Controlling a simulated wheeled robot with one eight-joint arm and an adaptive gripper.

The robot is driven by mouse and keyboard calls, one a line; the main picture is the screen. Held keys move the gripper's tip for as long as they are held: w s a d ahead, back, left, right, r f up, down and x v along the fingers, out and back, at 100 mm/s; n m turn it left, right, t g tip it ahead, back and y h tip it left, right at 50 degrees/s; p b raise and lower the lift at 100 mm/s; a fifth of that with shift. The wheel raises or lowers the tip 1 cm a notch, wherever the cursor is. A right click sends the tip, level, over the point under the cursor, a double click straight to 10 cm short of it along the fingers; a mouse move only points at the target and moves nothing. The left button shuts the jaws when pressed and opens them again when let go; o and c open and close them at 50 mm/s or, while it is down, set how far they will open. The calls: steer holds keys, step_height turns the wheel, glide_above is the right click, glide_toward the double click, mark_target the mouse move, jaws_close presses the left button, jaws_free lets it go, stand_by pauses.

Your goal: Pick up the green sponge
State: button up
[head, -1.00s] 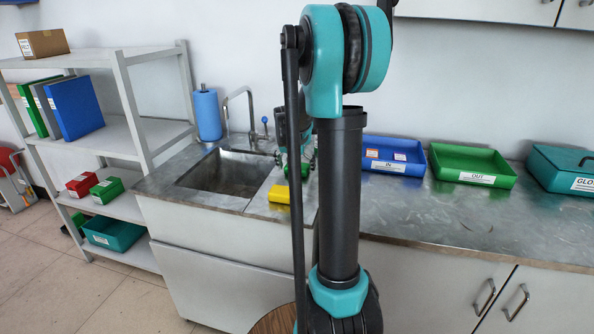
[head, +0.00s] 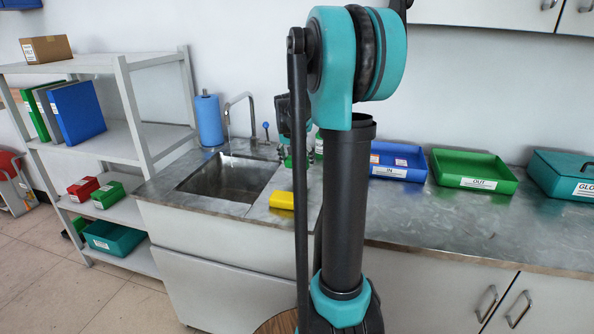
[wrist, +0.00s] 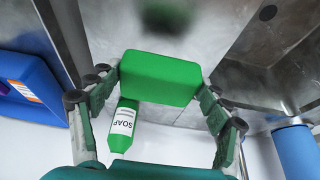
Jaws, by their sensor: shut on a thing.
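The green sponge (wrist: 160,79) is a bright green block in the middle of the wrist view, between the two fingers of my gripper (wrist: 158,84). My gripper is shut on it, with a finger against each short end. In the head view my gripper (head: 288,156) is small and partly hidden behind my arm, over the counter right of the sink. A bit of green shows there, but the sponge's outline is not clear.
A green soap bottle (wrist: 122,126) stands close behind the sponge. The sink (head: 228,178), faucet (head: 240,118) and blue paper roll (head: 209,120) are to the left. A yellow sponge-like block (head: 281,200) lies near the front edge. A blue IN tray (head: 399,173) is right.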

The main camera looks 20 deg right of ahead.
mark_target(297, 160)
step_height(297, 160, up, 15)
steer(key=shift+f, duration=0.15)
stand_by(0.4)
